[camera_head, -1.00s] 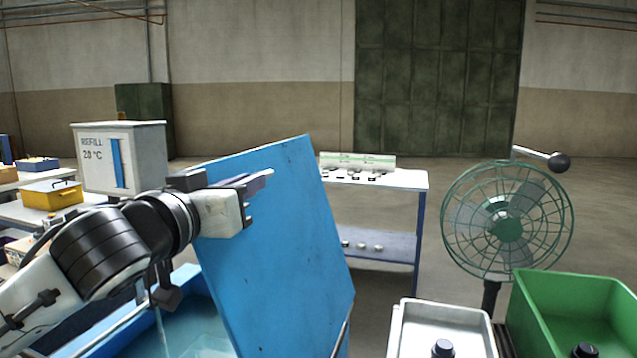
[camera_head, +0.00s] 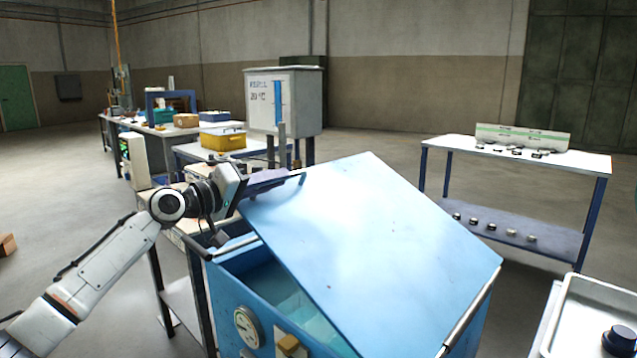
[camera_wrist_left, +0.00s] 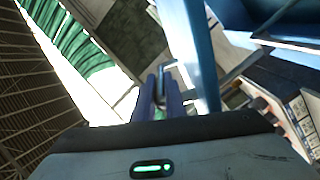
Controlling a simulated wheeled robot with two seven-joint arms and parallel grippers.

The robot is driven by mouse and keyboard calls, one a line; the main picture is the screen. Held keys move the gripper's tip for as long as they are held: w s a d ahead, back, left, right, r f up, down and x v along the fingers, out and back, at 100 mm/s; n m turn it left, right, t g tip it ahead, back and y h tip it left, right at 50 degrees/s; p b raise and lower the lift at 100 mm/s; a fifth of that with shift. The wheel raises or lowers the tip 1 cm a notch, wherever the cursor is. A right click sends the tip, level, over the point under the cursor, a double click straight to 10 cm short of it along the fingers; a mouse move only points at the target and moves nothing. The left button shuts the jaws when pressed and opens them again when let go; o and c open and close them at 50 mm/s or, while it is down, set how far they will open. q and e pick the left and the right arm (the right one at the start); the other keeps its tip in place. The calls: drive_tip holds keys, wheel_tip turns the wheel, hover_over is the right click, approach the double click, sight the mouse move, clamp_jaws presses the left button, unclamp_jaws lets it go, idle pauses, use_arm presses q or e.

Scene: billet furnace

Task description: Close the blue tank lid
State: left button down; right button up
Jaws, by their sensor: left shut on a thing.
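The blue tank lid (camera_head: 375,245) is tilted, partly open over the blue tank (camera_head: 222,300). The opening shows a pale interior on its left side. My left gripper (camera_head: 288,181) is at the lid's raised upper-left edge, shut on the lid. In the left wrist view the lid shows nearly edge-on as a blue strip (camera_wrist_left: 200,55). There the fingers of the gripper (camera_wrist_left: 160,98) are close together with a small grey bar between them, beside that strip. The exact grip point is partly hidden. My right gripper is not in view.
A grey refill box (camera_head: 284,100) stands behind the tank. A yellow box (camera_head: 222,140) is on a bench to its left. A white-topped table (camera_head: 585,163) stands at the back right, and a white tray (camera_head: 595,320) is at the front right.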

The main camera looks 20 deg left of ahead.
use_arm(q)
drive_tip(key=w+a+f+n+b, duration=0.1)
drive_tip(key=a+f+n+b, duration=0.1)
drive_tip(key=f+b, duration=0.4)
drive_tip(key=w+a+f+n+b, duration=0.1)
drive_tip(key=a+f+n+b, duration=0.2)
drive_tip(key=f, duration=1.1)
drive_tip(key=a+b, duration=0.1)
drive_tip(key=b, duration=0.2)
drive_tip(key=shift+w+f, duration=0.2)
drive_tip(key=shift+w, duration=0.1)
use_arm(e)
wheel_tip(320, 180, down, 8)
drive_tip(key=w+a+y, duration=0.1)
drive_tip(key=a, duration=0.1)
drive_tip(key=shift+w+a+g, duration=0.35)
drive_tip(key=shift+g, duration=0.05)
use_arm(q)
drive_tip(key=shift+f, duration=0.2)
drive_tip(key=c, duration=1.8)
unclamp_jaws()
drive_tip(key=shift+f, duration=0.1)
drive_tip(key=shift+s, duration=0.15)
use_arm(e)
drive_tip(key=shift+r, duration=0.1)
